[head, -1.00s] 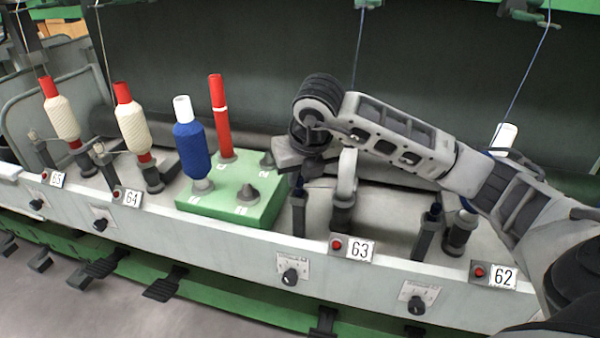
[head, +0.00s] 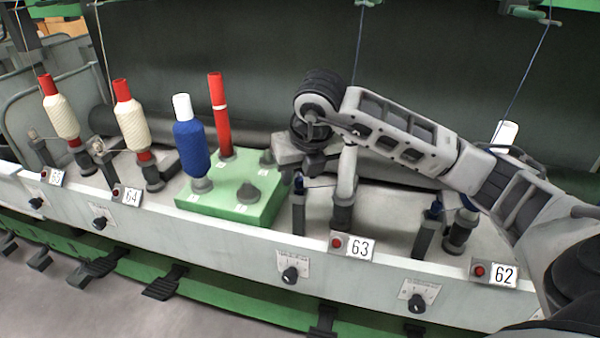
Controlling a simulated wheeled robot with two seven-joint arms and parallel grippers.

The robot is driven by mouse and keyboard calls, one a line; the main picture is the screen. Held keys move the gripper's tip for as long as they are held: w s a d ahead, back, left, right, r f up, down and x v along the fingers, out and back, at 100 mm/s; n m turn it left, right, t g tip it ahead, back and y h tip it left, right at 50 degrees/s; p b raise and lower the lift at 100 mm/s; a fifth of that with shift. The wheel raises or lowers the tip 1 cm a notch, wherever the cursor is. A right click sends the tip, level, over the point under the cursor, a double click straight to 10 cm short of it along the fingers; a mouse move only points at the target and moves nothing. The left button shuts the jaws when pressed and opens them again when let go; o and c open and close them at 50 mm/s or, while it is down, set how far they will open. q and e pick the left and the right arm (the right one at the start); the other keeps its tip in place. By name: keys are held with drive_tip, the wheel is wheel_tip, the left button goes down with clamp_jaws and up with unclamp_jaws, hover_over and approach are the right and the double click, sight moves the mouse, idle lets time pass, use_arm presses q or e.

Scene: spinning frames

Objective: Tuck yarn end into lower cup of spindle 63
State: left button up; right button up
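Spindle 63 stands behind the number plate 63 (head: 358,248), with a white tube (head: 347,178) upright on a dark base (head: 342,214). The lower cup is too small to make out clearly. A dark post (head: 298,208) stands just left of it. A dark blue yarn (head: 359,50) comes down from above and passes behind my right arm; its end is not clear. My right gripper (head: 312,168) is at the upper left of the tube, above the post, pointing down. Its fingers are dark and partly hidden, so their opening cannot be told. My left gripper is not in view.
A green tray (head: 235,212) left of spindle 63 holds a blue bobbin (head: 191,150) and a red tube (head: 220,125). Cream bobbins (head: 134,127) stand at spindles 64 and 65. Spindle 62 (head: 460,232) is right, below my forearm. A grey floor lies at front left.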

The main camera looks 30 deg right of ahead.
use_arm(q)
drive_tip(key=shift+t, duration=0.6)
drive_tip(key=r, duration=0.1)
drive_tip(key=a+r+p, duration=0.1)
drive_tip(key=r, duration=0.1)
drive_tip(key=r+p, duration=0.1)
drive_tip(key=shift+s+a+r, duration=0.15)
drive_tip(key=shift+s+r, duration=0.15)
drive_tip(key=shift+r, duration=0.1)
use_arm(e)
drive_tip(key=v, duration=1.5)
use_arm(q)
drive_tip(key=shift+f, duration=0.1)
use_arm(e)
drive_tip(key=shift+s, duration=0.1)
